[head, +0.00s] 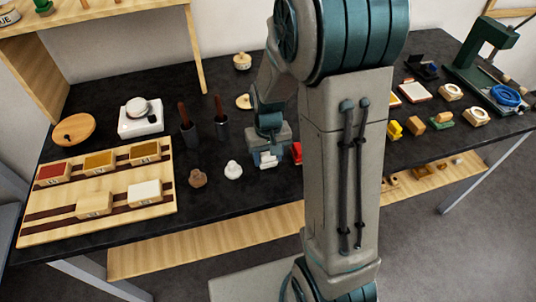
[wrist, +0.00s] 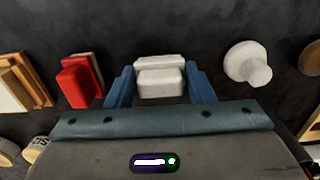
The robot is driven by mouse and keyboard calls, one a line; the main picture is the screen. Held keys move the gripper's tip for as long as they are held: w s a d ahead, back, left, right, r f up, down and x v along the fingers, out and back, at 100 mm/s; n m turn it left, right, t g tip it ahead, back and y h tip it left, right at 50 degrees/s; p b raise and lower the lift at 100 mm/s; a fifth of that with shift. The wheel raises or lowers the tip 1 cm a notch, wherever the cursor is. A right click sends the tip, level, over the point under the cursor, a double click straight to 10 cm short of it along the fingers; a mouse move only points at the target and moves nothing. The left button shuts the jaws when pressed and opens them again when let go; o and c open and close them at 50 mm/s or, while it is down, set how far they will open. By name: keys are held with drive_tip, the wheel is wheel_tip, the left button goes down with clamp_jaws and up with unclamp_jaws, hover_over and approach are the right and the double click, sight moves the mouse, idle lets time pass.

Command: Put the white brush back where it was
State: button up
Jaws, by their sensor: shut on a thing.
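The white brush (wrist: 160,85) is a small white block with a stepped shape. My gripper (wrist: 160,80) has its two blue fingers on either side of the brush and is shut on it. In the head view my gripper (head: 268,154) is over the front middle of the dark table, with the white brush (head: 267,162) showing below it. I cannot tell whether the brush touches the table. The spot it came from is not marked in these views.
A red brush (wrist: 80,81) lies left of my gripper in the wrist view, and a white knobbed piece (wrist: 248,65) stands to the right. On the dark table (head: 225,199), a wooden tray (head: 118,196) with colour boxes lies at the left. Dark cups (head: 221,130) hold handled tools.

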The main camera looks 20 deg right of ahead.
sight(268, 154)
drive_tip(key=shift+f, duration=0.15)
drive_tip(key=o, duration=0.9)
drive_tip(key=shift+o, duration=0.2)
wheel_tip(268, 154, up, 12)
drive_tip(key=s+r+t, duration=0.3)
drive_tip(key=s+r, duration=0.1)
drive_tip(key=s, duration=1)
drive_tip(key=shift+r, duration=0.1)
